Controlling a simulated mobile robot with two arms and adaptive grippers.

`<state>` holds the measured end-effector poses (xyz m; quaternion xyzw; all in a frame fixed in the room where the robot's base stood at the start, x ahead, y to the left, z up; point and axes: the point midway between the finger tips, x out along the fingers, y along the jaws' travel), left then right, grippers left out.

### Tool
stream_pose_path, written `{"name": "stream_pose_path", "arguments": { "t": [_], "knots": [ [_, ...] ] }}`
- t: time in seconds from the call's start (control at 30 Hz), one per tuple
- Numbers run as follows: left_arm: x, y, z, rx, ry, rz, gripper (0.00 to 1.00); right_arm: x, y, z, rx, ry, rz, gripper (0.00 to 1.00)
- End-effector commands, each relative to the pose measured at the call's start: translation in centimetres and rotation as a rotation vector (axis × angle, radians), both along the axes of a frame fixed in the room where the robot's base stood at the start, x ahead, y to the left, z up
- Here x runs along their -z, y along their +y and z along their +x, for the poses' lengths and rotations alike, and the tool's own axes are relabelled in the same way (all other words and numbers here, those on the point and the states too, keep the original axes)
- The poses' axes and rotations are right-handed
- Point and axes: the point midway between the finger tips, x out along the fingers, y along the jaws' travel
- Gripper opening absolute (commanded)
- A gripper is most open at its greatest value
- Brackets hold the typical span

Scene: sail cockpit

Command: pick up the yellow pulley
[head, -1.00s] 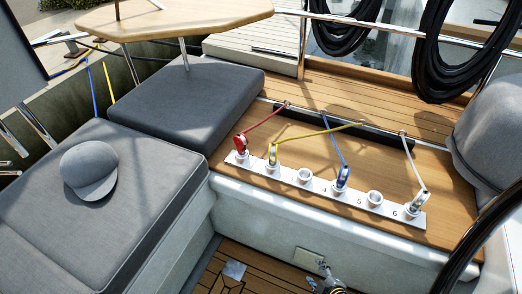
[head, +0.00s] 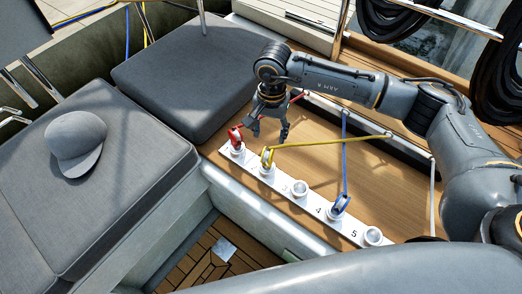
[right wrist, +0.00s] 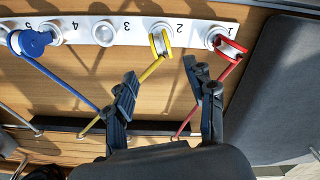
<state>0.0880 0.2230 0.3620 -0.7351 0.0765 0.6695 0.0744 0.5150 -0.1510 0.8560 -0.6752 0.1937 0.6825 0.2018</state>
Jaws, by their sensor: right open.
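The yellow pulley (head: 267,158) stands in the second socket of the white numbered strip (head: 321,212), and a yellow rope runs from it to the right. In the right wrist view the yellow pulley (right wrist: 160,43) is near the top, beyond the fingertips and between their lines. My right gripper (head: 269,133) points down, open and empty, above the deck just behind the red and yellow pulleys. In the right wrist view my right gripper's fingers (right wrist: 168,95) are spread apart, with the yellow rope passing close by the left finger. My left gripper is not in view.
The red pulley (head: 235,138) stands in socket 1, close beside the yellow one. The blue pulley (head: 340,205) stands in socket 4. Socket 3 (head: 299,187) is empty. Ropes stretch over the deck. A grey cap (head: 75,145) lies on the left cushion.

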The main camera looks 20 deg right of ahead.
Motion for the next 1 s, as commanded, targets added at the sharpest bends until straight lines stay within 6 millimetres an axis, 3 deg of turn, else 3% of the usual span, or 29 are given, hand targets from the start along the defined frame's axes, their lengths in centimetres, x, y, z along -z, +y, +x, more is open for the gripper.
{"name": "stream_pose_path", "arguments": {
  "t": [0.17, 0.37, 0.5, 0.73, 1.0],
  "knots": [
    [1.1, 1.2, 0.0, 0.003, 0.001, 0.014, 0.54, 1.8, -0.3, 0.0, -0.013, -0.004, -0.015, 0.55],
    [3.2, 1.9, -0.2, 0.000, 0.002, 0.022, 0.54, 5.9, -0.2, 0.0, -0.009, -0.002, -0.012, 0.55],
    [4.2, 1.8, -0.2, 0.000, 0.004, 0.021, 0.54, 8.1, -0.1, 0.0, -0.009, -0.003, -0.011, 0.55],
    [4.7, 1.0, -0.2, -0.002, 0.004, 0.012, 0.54, 9.6, 0.0, 0.1, -0.009, -0.004, -0.011, 0.55],
    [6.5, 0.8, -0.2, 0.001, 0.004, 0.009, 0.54, 13.6, 0.1, 0.2, -0.008, -0.004, -0.009, 0.55]
  ]
}}
